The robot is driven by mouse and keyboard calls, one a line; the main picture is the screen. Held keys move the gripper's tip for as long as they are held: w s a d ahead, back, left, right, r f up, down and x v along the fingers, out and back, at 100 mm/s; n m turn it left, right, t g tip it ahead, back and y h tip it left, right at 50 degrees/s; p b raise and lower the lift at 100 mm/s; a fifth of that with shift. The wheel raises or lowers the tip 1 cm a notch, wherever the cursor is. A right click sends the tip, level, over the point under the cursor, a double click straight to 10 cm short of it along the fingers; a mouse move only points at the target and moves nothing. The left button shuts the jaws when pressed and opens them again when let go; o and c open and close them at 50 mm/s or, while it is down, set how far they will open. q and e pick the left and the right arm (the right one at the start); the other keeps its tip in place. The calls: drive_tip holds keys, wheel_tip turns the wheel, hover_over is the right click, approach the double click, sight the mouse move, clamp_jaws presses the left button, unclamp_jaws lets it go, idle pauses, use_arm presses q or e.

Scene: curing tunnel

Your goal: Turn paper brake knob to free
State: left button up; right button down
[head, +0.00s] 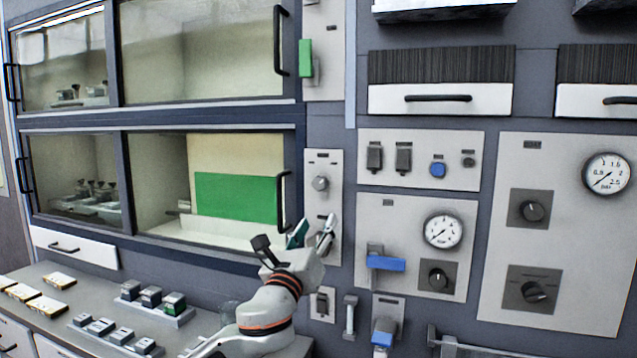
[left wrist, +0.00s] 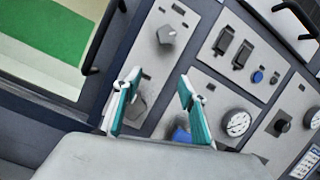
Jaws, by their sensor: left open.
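My left gripper (head: 312,238) is open and empty in front of a narrow grey panel (head: 310,160) right of the lower glass cabinet. The panel carries an upper round grey knob (head: 320,183) and a lower knob, mostly hidden behind the gripper in the head view. In the left wrist view the upper knob (left wrist: 166,35) is clear of the fingers, and the lower knob (left wrist: 136,108) shows beside the left finger of my open gripper (left wrist: 157,92). I see no contact with either knob. The labels are too small to read, so I cannot tell which knob is the paper brake.
A blue-handled valve (head: 386,263) and a gauge (head: 443,230) are on the panel to the right. A black cabinet handle (head: 281,200) stands out close left of the gripper. Small blocks (head: 150,297) lie on the counter below. Two dark knobs (head: 531,210) are farther right.

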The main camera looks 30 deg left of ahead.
use_arm(q)
drive_tip(key=m+y, duration=0.1)
approach(318, 184)
drive_tip(key=w, duration=0.2)
drive_tip(key=shift+t, duration=0.3)
drive_tip(key=p+x, duration=0.1)
drive_tip(key=x, duration=0.6)
drive_tip(key=shift+s+a+r, duration=0.1)
drive_tip(key=shift+s+a, duration=0.05)
drive_tip(key=shift+a, duration=0.05)
drive_tip(key=shift+w+a+p, duration=0.1)
drive_tip(key=shift+w+p, duration=0.2)
use_arm(e)
drive_tip(key=shift+s+d+f, duration=0.25)
drive_tip(key=shift+s+d, duration=0.25)
drive_tip(key=shift+d, duration=0.3)
use_arm(q)
drive_tip(key=c, duration=1.1)
use_arm(e)
drive_tip(key=shift+a, duration=0.1)
